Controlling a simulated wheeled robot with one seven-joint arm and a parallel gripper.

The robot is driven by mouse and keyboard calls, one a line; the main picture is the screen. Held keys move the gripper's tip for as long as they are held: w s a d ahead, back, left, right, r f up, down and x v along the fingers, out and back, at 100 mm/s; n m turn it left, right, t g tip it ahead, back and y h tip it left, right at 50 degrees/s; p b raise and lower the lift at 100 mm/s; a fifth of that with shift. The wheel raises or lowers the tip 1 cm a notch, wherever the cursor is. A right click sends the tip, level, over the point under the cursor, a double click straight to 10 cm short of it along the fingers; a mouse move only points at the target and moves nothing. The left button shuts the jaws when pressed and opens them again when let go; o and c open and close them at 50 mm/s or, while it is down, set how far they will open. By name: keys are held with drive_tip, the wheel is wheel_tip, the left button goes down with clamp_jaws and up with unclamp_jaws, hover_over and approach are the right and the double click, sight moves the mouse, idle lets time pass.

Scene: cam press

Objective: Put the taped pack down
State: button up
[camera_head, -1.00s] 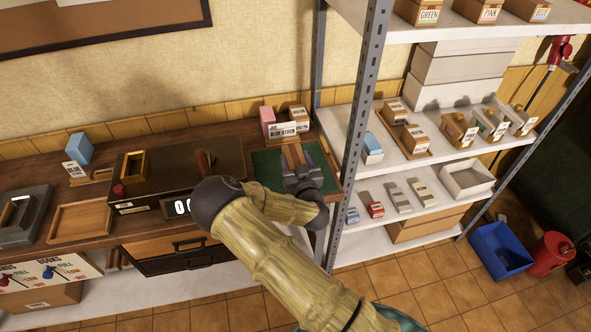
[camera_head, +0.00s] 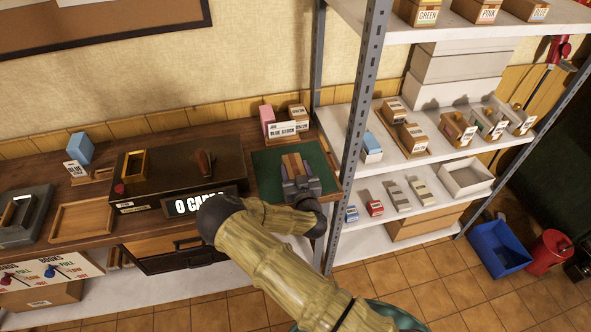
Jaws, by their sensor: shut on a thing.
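My gripper (camera_head: 297,181) is over the green mat (camera_head: 265,185) at the right end of the wooden bench. Its jaws are shut on a brown pack (camera_head: 292,163), which looks like the taped pack. The pack extends beyond the fingers toward the back of the mat. It appears to be at or very near the mat surface; I cannot tell whether it touches. Its near end is hidden by the gripper.
A dark press box (camera_head: 235,165) with a lit display is to the left. The shelf post (camera_head: 356,130) rises close on the right.

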drive_tip(key=shift+f, duration=0.15)
drive_tip(key=o, duration=1.1)
drive_tip(key=shift+r, duration=0.2)
drive_tip(key=shift+s+d+f, duration=0.1)
drive_tip(key=shift+s, duration=0.15)
drive_tip(key=b+v, duration=0.2)
drive_tip(key=v, duration=0.9)
drive_tip(key=shift+s+b, duration=0.2)
drive_tip(key=shift+b, duration=0.1)
